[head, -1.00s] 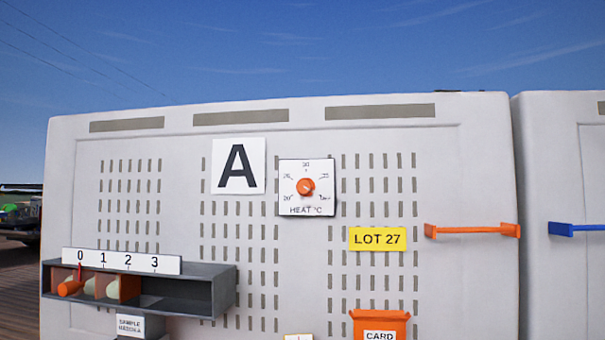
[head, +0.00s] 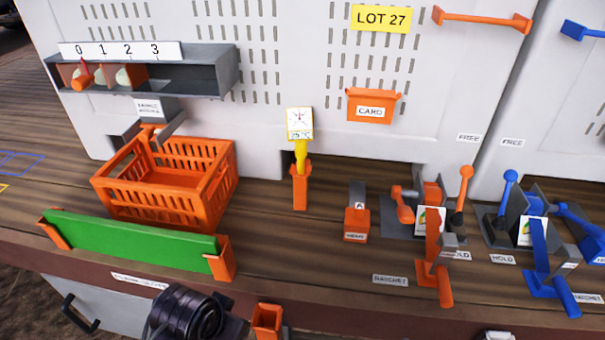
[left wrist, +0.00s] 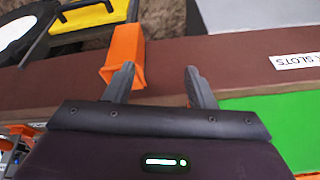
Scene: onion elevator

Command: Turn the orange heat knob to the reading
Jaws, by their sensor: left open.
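A small yellow-handled gauge (head: 300,124) with a white face stands upright in an orange holder (head: 300,190) against the grey wall. Its face shows small marks and what looks like a °C reading, too small to read surely. My left gripper (left wrist: 160,82) is open and empty in the left wrist view, over the brown front edge of the counter, apart from an orange open-topped box (left wrist: 124,55). My right gripper is not in view.
An orange crate (head: 215,190) and a green board (head: 130,240) are at left, below a grey slotted shelf (head: 190,78). An orange card box (head: 372,106) is on the wall. Orange (head: 433,260) and blue (head: 541,260) lever fixtures crowd the right. Bare wood lies mid-counter.

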